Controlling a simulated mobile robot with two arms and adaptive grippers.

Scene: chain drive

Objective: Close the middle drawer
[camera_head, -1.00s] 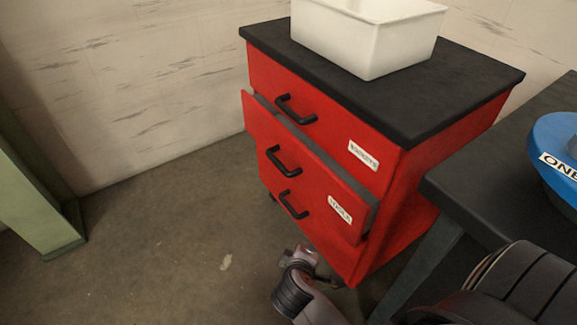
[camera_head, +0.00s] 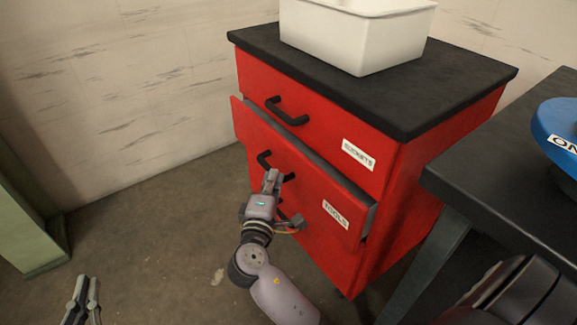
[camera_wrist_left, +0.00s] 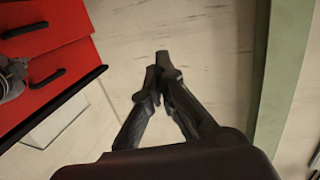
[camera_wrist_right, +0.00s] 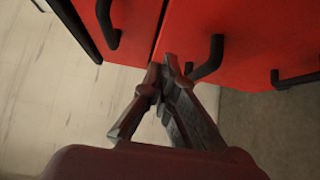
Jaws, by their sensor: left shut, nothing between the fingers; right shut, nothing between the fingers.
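The red middle drawer (camera_head: 305,182), labelled TOOLS, stands partly open; its front sits out from the cabinet with a grey gap along its top. Its black handle (camera_head: 263,160) is partly covered by my right gripper (camera_head: 271,180), which is shut and empty just in front of the drawer. In the right wrist view the shut fingertips (camera_wrist_right: 168,72) are close to the left of the middle drawer's handle (camera_wrist_right: 212,58); I cannot tell if they touch the drawer. My left gripper (camera_head: 84,293) is shut and empty, low at the left, away from the cabinet; its fingertips show in the left wrist view (camera_wrist_left: 163,65).
The top drawer (camera_head: 290,122) above is shut. A white bin (camera_head: 355,38) stands on the black cabinet top (camera_head: 440,88). A dark table (camera_head: 490,190) with a blue round object (camera_head: 560,125) is at the right. Floor left of the cabinet is clear. A green post (camera_head: 25,215) stands far left.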

